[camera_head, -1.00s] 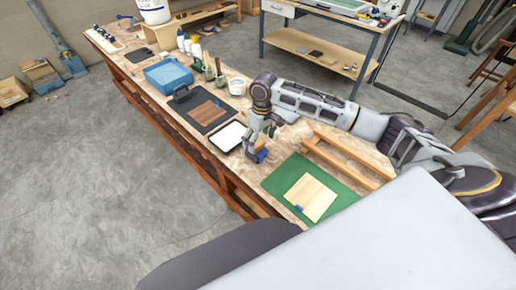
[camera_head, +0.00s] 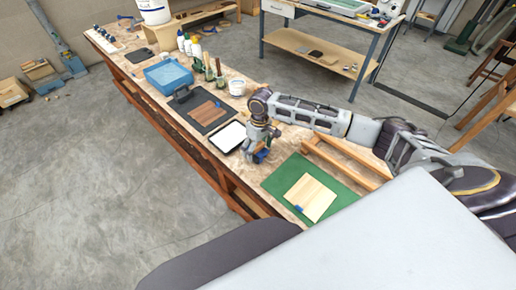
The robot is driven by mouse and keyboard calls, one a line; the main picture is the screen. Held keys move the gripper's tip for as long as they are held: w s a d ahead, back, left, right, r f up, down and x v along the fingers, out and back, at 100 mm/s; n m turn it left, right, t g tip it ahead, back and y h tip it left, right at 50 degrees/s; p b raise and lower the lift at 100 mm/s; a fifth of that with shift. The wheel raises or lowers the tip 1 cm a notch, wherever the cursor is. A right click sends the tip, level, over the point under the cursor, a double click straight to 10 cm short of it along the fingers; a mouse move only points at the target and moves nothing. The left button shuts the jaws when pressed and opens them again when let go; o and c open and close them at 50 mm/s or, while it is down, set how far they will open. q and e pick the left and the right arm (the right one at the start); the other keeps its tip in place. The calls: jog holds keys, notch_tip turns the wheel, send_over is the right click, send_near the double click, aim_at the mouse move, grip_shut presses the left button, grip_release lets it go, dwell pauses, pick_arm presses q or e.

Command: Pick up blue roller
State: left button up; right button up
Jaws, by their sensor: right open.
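The blue roller (camera_head: 260,156) is a small blue piece on the workbench, just right of a black-rimmed tray with a white inside (camera_head: 228,137). It is partly hidden by my right gripper (camera_head: 256,151). That gripper points down over the roller with its fingers open around or beside it; I cannot tell whether they touch it. My left gripper is not in view.
A green mat (camera_head: 342,195) with a pale wood sheet (camera_head: 311,196) lies in front. Wooden bars (camera_head: 347,158) lie right of the gripper. A dark board (camera_head: 208,111), a blue box (camera_head: 168,76), a white cup (camera_head: 237,87) and bottles stand farther back.

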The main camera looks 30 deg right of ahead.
jog(key=shift+a+f, duration=0.1)
jog(key=shift+f, duration=0.9)
jog(key=c, duration=1.2)
jog(key=shift+r, duration=0.1)
jog(key=shift+r, duration=4.95)
